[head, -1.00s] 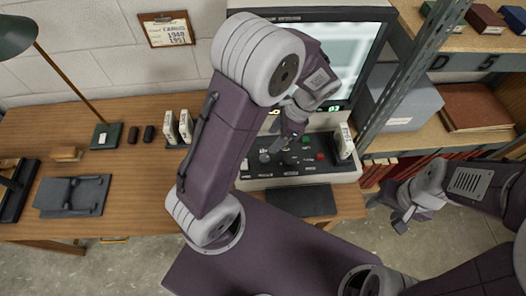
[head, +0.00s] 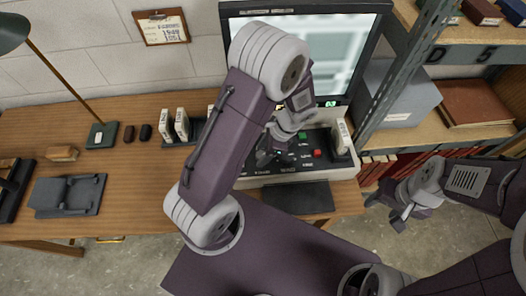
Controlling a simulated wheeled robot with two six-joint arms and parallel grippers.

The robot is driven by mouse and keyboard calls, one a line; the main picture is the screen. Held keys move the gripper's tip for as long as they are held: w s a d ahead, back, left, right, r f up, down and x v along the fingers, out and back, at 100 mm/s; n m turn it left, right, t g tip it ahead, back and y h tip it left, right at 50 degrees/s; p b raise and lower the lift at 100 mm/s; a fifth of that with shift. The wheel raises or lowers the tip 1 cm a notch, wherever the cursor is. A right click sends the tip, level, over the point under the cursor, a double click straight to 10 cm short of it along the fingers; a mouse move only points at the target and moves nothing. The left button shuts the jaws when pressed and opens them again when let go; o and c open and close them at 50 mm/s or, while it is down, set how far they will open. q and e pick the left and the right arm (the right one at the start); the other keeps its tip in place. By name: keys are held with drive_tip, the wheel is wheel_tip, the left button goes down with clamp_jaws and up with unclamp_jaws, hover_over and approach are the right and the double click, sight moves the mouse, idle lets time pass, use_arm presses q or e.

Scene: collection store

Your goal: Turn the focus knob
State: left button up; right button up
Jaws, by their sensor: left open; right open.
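The microfilm-reader-like machine has a black control panel (head: 322,141) below a large lit screen (head: 335,50). A green button (head: 303,135) and a red button (head: 318,153) show on the panel. My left gripper (head: 264,158) is open, low over the left part of the panel, pointing down. It and its arm cover that part, so I cannot make out the focus knob or tell whether the gripper touches it. The screen shows blurred pale grey shapes. My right gripper (head: 400,218) is open and empty, out in front of the shelf, away from the machine.
White film boxes stand left of the machine (head: 181,125), and another (head: 342,137) stands at the panel's right. A metal shelf upright (head: 385,90) rises close on the right. A lamp (head: 60,70) and a grey device (head: 68,195) are at the left. The desk's middle (head: 130,180) is clear.

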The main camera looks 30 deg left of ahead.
use_arm(q)
clamp_jaws()
drive_tip(key=n+p, duration=0.1)
drive_tip(key=n+g+p, duration=0.1)
drive_tip(key=shift+r+n+p, duration=0.3)
drive_tip(key=shift+r, duration=0.05)
drive_tip(key=shift+w+a+f+n+h, duration=0.15)
drive_tip(key=shift+n+h, duration=0.15)
drive_tip(key=shift+n, duration=0.2)
drive_tip(key=shift+f, duration=0.15)
unclamp_jaws()
drive_tip(key=v, duration=0.9)
drive_tip(key=shift+w, duration=0.2)
